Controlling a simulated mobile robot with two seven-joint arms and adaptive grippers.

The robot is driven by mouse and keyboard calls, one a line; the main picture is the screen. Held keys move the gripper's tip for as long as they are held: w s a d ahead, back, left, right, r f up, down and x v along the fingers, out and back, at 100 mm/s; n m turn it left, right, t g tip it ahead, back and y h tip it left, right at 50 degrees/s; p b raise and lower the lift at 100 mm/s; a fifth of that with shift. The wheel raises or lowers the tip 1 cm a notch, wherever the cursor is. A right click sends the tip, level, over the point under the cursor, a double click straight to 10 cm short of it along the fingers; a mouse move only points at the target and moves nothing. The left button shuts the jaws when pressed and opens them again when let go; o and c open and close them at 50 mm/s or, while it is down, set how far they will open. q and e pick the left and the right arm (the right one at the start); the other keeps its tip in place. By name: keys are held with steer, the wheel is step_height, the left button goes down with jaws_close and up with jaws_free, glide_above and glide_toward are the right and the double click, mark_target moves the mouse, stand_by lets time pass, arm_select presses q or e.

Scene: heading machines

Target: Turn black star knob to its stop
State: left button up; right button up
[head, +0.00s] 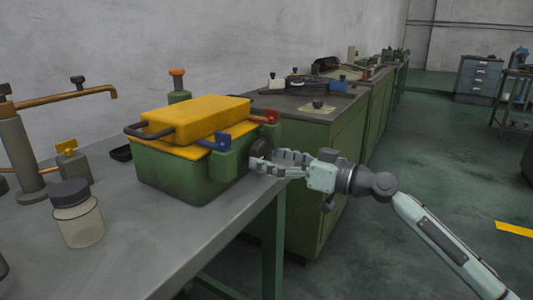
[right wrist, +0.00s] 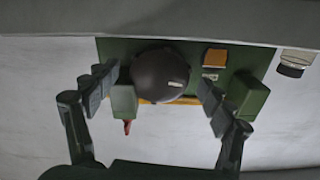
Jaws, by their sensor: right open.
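The black star knob (head: 259,149) is a dark round knob on the right end of the green machine box (head: 190,178) with the yellow cover (head: 205,118). In the right wrist view the knob (right wrist: 160,75) faces the camera, dark, with a small pale label. My right gripper (head: 266,160) is at that end of the box, coming in from the right. Its fingers are open, one on each side of the knob in the right wrist view (right wrist: 158,81), with visible gaps. In the head view the fingers partly hide the knob. My left gripper is not in view.
Blue (head: 216,141) and red (head: 266,117) levers stick out near the knob. The grey bench (head: 140,245) carries a lidded jar (head: 78,213) and a copper-armed post (head: 22,150). A green cabinet (head: 315,125) stands close behind the gripper.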

steer(key=shift+w+a, duration=0.3)
steer(key=shift+a, duration=0.2)
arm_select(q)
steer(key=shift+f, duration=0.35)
arm_select(e)
steer(key=shift+c, duration=0.3)
steer(key=c, duration=1.1)
